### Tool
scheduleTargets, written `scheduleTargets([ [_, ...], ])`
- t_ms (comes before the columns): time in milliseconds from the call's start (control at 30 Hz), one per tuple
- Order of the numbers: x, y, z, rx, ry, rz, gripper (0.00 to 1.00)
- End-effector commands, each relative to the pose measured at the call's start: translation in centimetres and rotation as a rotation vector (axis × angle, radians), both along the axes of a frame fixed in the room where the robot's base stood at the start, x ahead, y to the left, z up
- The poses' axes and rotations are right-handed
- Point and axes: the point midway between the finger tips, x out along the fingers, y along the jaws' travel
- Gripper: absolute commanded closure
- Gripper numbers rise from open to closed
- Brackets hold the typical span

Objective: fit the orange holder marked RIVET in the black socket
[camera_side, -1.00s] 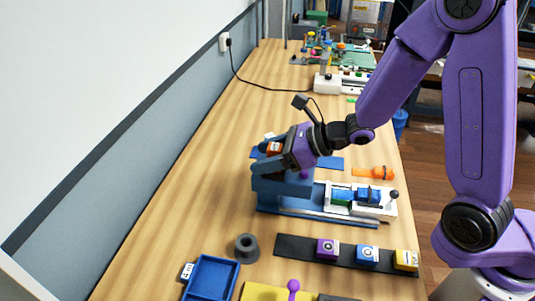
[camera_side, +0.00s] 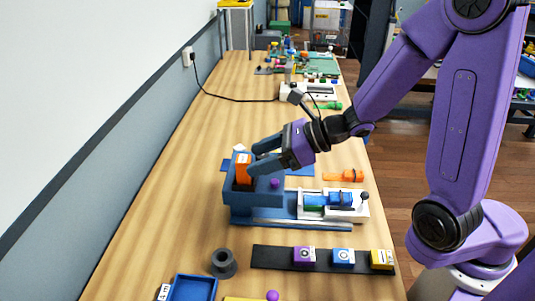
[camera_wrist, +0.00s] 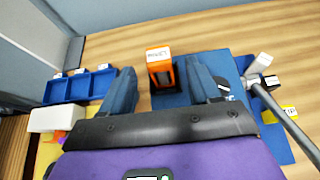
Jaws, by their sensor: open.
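In the wrist view the holder shows in the gap between the fingers, clear of both. Seating depth cannot be told.
A white slide unit (camera_side: 345,206) with a lever adjoins the fixture. A dark strip (camera_side: 272,257) carries purple, blue and yellow blocks in front. A grey flanged cup (camera_side: 222,263) and a blue tray (camera_side: 192,289) stand nearby. An orange tool (camera_side: 344,176) lies at right.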

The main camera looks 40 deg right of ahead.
Motion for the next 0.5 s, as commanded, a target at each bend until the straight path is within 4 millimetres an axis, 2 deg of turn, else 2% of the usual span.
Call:
scheduleTargets([
  [500, -0.72, -0.69, 0.49, -0.001, 0.001, 0.0, 0.38],
])
